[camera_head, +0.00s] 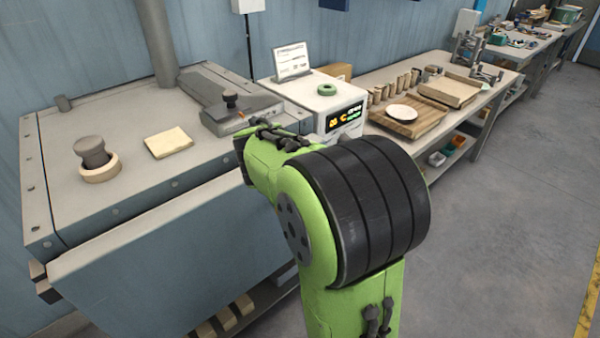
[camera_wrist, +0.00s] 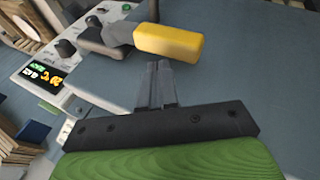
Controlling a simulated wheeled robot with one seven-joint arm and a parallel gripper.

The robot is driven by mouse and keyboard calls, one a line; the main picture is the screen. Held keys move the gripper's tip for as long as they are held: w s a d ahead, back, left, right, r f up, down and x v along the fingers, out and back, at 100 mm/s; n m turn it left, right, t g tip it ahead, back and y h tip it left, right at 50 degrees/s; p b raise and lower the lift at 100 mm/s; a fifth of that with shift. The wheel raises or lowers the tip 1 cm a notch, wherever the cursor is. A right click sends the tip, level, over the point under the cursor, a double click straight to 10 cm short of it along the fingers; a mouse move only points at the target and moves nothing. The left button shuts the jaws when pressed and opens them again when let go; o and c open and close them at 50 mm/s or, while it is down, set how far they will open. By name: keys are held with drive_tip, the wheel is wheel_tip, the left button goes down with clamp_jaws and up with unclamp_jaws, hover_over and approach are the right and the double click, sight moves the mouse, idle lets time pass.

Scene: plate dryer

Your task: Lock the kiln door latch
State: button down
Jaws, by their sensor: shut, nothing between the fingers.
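The kiln (camera_head: 120,280) is a large grey box at the left in the head view, with a sloped front panel. In the wrist view, a yellow handle grip (camera_wrist: 168,42) on a dark grey latch lever (camera_wrist: 112,38) stands out from the blue-grey kiln face (camera_wrist: 245,80). My gripper (camera_wrist: 158,66) is shut and empty, its fingertips just below the yellow grip in the picture. I cannot tell whether they touch it. In the head view my arm hides the latch and my gripper.
A control box (camera_head: 346,118) with a lit display stands beside the kiln; the display (camera_wrist: 42,78) also shows in the wrist view. A workbench (camera_head: 440,125) with wooden boards runs along the wall to the right. The floor (camera_head: 500,220) at right is clear.

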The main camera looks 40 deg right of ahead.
drive_tip(key=a+p+v, duration=0.1)
drive_tip(key=p+v, duration=0.1)
drive_tip(key=v, duration=0.9)
drive_tip(key=shift+r, duration=0.1)
drive_tip(key=s+a+f+m+y, duration=0.1)
drive_tip(key=s+a+y, duration=0.1)
drive_tip(key=s+a, duration=0.4)
drive_tip(key=s+a+f+m+t+y, duration=0.1)
drive_tip(key=s+a+y, duration=0.1)
drive_tip(key=s+a, duration=0.4)
drive_tip(key=s, duration=0.4)
drive_tip(key=shift+s+f+m+t+y, duration=0.3)
drive_tip(key=shift+f+y, duration=0.1)
drive_tip(key=shift+d, duration=0.1)
